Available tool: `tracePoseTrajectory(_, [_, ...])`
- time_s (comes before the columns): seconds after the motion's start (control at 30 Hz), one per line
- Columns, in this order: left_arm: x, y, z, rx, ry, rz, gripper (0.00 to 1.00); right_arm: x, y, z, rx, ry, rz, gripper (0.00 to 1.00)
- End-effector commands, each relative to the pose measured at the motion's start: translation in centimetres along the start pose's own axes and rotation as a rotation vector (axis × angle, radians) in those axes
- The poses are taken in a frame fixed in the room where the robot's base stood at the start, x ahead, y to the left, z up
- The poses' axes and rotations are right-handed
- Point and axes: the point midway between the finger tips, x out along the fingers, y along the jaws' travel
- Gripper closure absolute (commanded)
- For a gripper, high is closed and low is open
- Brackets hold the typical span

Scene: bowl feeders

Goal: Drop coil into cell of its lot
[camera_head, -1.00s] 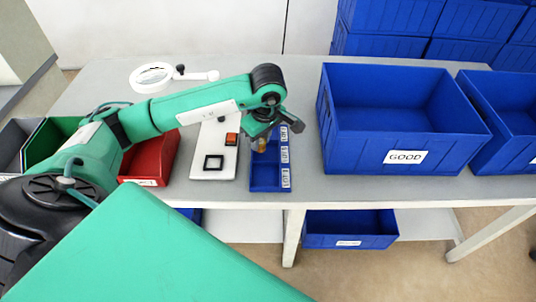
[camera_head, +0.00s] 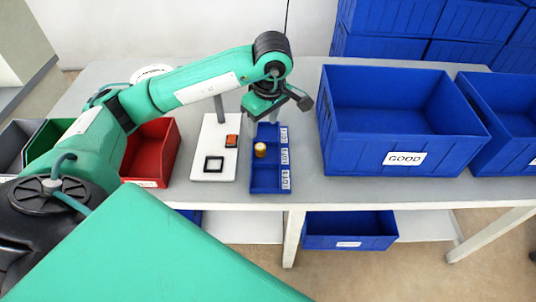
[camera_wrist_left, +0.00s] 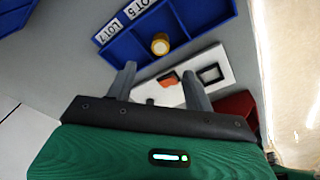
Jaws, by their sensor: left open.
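The coil (camera_head: 261,150), a small amber cylinder with a pale top, stands in the middle cell of the blue three-cell tray (camera_head: 270,185). In the left wrist view the coil (camera_wrist_left: 160,45) appears upright in the cell beside the label LOT 5 (camera_wrist_left: 138,8); the end cell's label reads LOT 7 (camera_wrist_left: 107,32). My left gripper (camera_wrist_left: 157,72) is open and empty, with the coil beyond its fingertips and apart from them. In the head view the left gripper (camera_head: 262,112) is over the tray's far end. My right gripper is not in view.
A white plate (camera_head: 223,172) with a black square frame and an orange block lies left of the tray. A red bin (camera_head: 150,150) stands farther left. The large blue GOOD bin (camera_head: 405,140) stands right of the tray. A magnifier (camera_head: 150,72) is partly hidden behind my arm.

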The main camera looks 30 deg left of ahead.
Motion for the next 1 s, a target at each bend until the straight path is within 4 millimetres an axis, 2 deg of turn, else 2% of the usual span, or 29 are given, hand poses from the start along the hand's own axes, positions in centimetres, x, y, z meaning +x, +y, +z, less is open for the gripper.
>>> tracePoseTrajectory(0.03, [-1.2,0.1,-0.1,0.001,0.002,0.004,0.47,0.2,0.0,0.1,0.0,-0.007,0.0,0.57])
tracePoseTrajectory(0.13, [-2.7,0.1,-0.1,0.001,0.002,0.004,0.47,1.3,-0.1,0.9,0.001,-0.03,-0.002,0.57])
tracePoseTrajectory(0.4, [-5.3,0.0,-0.1,-0.001,0.001,0.002,0.47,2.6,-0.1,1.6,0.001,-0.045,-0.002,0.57])
tracePoseTrajectory(1.0, [-5.8,0.0,0.0,0.0,0.0,-0.001,0.47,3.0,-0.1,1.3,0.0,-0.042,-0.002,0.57])
